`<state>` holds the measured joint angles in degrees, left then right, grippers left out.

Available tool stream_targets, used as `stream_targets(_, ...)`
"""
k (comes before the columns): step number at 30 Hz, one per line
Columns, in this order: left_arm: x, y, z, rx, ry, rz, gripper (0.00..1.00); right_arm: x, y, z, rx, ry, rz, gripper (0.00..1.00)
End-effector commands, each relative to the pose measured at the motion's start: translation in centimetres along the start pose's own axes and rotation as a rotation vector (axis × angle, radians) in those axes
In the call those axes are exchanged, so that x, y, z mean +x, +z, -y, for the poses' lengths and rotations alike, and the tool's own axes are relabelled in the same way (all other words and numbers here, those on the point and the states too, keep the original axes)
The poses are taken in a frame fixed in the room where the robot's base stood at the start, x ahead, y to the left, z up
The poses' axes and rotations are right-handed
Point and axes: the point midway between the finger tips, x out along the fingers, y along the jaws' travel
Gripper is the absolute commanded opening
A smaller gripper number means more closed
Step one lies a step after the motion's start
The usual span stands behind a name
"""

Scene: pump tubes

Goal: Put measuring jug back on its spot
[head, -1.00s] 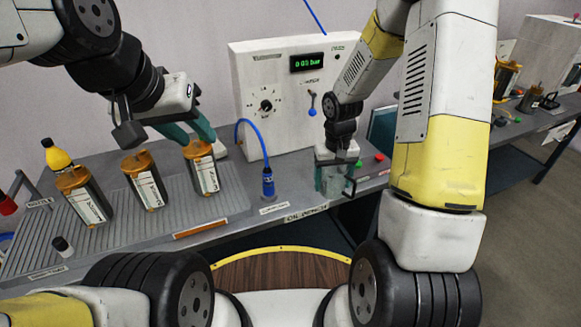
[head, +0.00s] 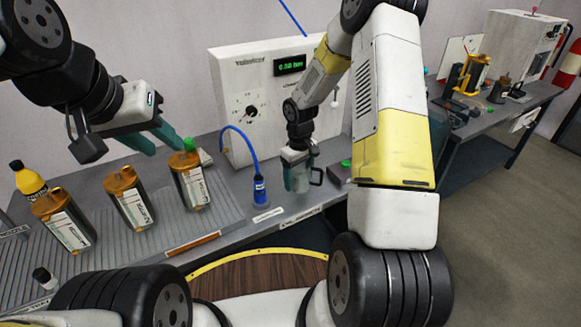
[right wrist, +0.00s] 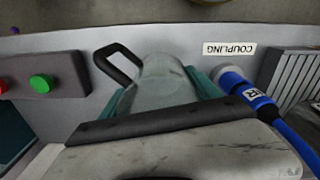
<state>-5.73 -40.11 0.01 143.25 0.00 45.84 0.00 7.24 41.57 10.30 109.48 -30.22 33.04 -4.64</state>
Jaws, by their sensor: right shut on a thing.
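The measuring jug (head: 298,180) is a clear grey vessel with a black handle pointing right. My right gripper (head: 297,160) is shut on it, just above the bench beside the blue coupling. In the right wrist view the jug (right wrist: 165,80) sits between the green fingers, with its black handle at the upper left. I cannot tell whether its base touches the bench. The jug's spot is not clearly visible. My left gripper (head: 168,148) is open and empty, up and left of the bottle with the green cap (head: 189,146).
A blue coupling (head: 260,190) with a hose stands close left of the jug. A box with a green button (head: 345,165) is close on its right. Several brown-topped bottles (head: 130,200) stand on the ribbed mat at left. The white pump unit (head: 240,70) is behind.

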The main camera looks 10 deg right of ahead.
Motion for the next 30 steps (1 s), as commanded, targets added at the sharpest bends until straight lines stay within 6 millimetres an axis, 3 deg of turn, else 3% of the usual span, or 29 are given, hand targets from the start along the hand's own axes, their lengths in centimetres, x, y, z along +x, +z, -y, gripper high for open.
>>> stream_targets(5,0.0,0.0,0.0,0.0,0.0,0.0,0.36,0.5,-0.6,-0.3,0.0,-0.001,0.001,0.3)
stream_targets(12,0.0,0.0,0.0,0.0,0.0,0.0,0.36,3.5,-0.6,-0.3,0.0,-0.001,0.002,0.3)
stream_targets(23,0.0,0.0,0.0,0.0,0.0,0.0,0.36,3.9,-0.6,-0.3,0.0,0.0,0.001,0.3)
stream_targets(24,0.0,0.0,0.0,0.0,0.0,0.0,0.36,3.8,-0.6,-0.3,0.0,0.0,0.0,0.79)
stream_targets(26,0.0,0.0,0.0,0.0,0.0,0.0,0.36,3.8,-0.6,-0.3,0.0,0.0,0.0,0.91)
stream_targets(30,0.0,0.0,0.0,0.0,0.0,0.0,0.36,3.8,-0.6,-0.3,0.001,0.0,0.0,0.93)
